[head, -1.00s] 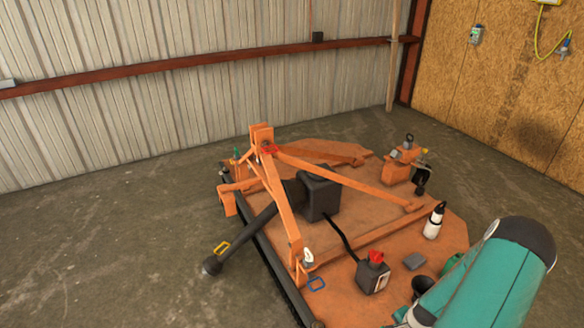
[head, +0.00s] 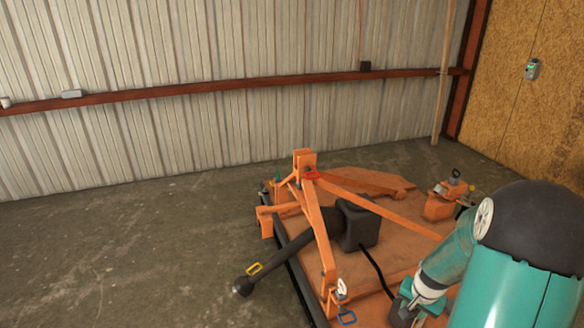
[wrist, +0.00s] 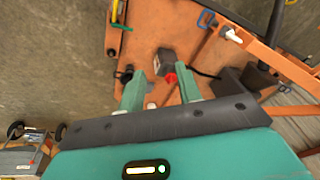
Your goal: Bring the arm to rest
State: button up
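My teal arm (head: 515,270) with a black joint cover fills the lower right of the head view, over the right part of an orange mower deck. My gripper (wrist: 161,90) shows in the wrist view with its two green fingers apart and nothing held between them. It points toward the orange deck (wrist: 148,48). A small dark container (wrist: 163,62) and a red cap (wrist: 170,78) lie in line with the gap between the fingers, apparently beyond them. The fingertips are not clear in the head view.
The orange mower frame (head: 322,240) and its black gearbox (head: 358,226) stand beside my arm. A black shaft (head: 290,258) sticks out left. Bare concrete (head: 130,255) is free at left. A corrugated wall (head: 220,130) closes the back. A wheeled grey object (wrist: 20,155) shows in the wrist view.

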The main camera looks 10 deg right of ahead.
jog(key=a+r+n+t, duration=0.1)
jog(key=a+r+n, duration=0.4)
jog(key=a+r, duration=1.15)
jog(key=s+a+r+n+t+y, duration=0.1)
jog(key=s+a+r+n, duration=0.4)
jog(key=s+a+r, duration=0.6)
jog(key=shift+a+r+t, duration=0.45)
jog(key=shift+a+t, duration=0.15)
jog(key=shift+a, duration=0.1)
jog(key=shift+s+d, duration=0.15)
jog(key=shift+d, duration=0.1)
